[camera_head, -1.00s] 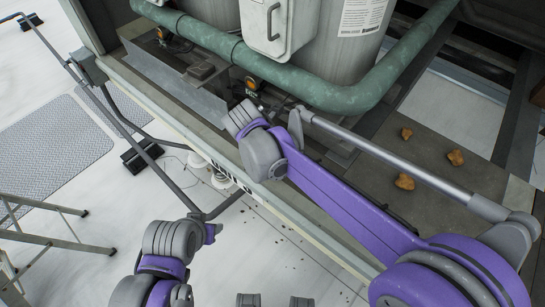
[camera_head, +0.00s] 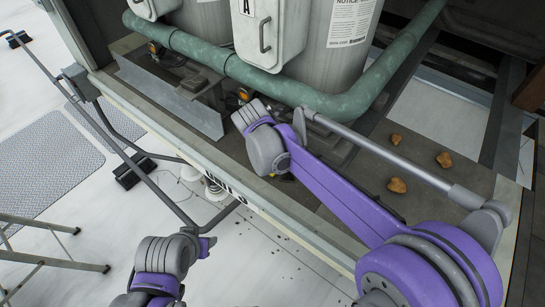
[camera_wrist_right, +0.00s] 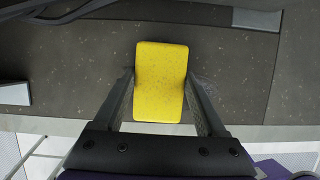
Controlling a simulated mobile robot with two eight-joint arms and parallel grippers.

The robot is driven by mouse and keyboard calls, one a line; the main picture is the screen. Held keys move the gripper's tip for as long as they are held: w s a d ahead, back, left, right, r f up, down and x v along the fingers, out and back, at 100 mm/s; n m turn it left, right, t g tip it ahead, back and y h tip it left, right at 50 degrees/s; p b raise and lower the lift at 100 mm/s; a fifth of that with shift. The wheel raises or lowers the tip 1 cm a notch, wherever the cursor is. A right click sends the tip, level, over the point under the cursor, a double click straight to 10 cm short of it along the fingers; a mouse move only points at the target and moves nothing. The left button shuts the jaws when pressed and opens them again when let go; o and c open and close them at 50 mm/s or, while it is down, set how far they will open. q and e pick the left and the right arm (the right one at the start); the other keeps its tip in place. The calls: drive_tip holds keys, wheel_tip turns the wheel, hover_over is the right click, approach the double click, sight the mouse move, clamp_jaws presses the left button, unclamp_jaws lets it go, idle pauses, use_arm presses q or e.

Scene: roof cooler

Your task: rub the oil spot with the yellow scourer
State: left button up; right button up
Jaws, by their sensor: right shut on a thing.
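The yellow scourer (camera_wrist_right: 160,98) is a flat, rectangular block in the right wrist view. My right gripper (camera_wrist_right: 160,76) is shut on it, with one dark finger at each side. The scourer is over the dark, speckled floor (camera_wrist_right: 235,75) of the cooler housing; I cannot tell whether it touches.
A green pipe (camera_head: 300,97) runs in front of grey tanks (camera_head: 342,45). A metal bracket (camera_head: 170,95) stands left of my right wrist. Several brown lumps (camera_head: 397,185) lie on the housing floor to the right. A stepladder (camera_head: 40,250) stands at the left on the white roof.

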drive_tip(key=shift+w+d+r, duration=0.1)
drive_tip(key=shift+w+r, duration=0.75)
drive_tip(key=shift+w, duration=0.25)
drive_tip(key=shift+s+a+f, duration=0.15)
drive_tip(key=shift+s+a, duration=0.05)
drive_tip(key=shift+a, duration=0.25)
drive_tip(key=shift+s+a+f, duration=0.1)
drive_tip(key=shift+s+a, duration=0.05)
drive_tip(key=shift+a, duration=0.3)
drive_tip(key=shift+s+a+f, duration=0.15)
drive_tip(key=shift+a+f, duration=0.1)
drive_tip(key=shift+a, duration=0.05)
drive_tip(key=shift+s+a+f, duration=0.1)
drive_tip(key=shift+s+a, duration=0.5)
drive_tip(key=shift+s, duration=0.35)
drive_tip(key=shift+s+a, duration=0.6)
drive_tip(key=shift+s, duration=0.3)
use_arm(q)
drive_tip(key=shift+w+d+f, duration=0.2)
drive_tip(key=shift+w+d, duration=0.15)
drive_tip(key=shift+w, duration=0.3)
